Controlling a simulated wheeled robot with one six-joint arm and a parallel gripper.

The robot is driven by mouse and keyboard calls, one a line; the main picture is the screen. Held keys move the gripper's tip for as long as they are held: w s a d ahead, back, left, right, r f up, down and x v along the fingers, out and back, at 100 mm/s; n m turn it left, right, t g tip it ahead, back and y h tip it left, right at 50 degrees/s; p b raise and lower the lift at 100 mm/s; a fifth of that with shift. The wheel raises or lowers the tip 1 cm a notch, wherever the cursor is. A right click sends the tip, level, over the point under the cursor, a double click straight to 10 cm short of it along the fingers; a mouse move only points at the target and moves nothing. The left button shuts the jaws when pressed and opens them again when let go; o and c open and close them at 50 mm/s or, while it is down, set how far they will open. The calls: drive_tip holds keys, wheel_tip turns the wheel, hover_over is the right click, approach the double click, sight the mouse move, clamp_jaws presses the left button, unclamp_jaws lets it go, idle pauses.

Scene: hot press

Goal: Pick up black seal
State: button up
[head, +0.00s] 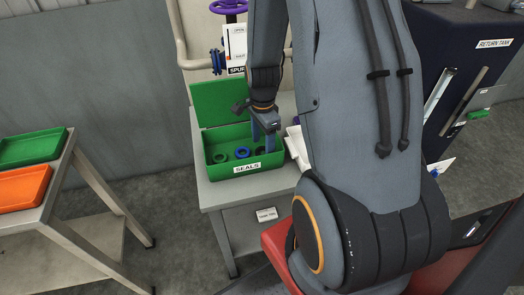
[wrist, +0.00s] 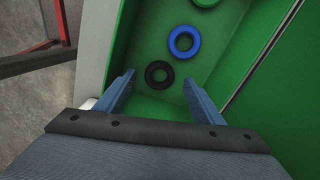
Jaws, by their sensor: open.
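The black seal (wrist: 159,83) is a small dark ring. It lies flat on the floor of the green seals box (head: 247,168), near one end. In the wrist view it shows between the fingertips of my gripper (wrist: 158,78). My gripper is open and empty, with its fingers pointing down over that end of the box. Its height above the seal is hard to tell. In the head view my gripper (head: 262,142) is over the box's right end and largely hides the black seal.
A blue seal (wrist: 184,53) and a green seal (head: 220,157) lie in a row with the black one. The green lid (head: 222,101) stands open behind the box. The box sits on a grey table (head: 225,194). A cart with green and orange trays (head: 22,187) stands left.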

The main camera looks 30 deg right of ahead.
drive_tip(key=shift+f, duration=0.85)
drive_tip(key=c, duration=1.1)
drive_tip(key=shift+r, duration=0.1)
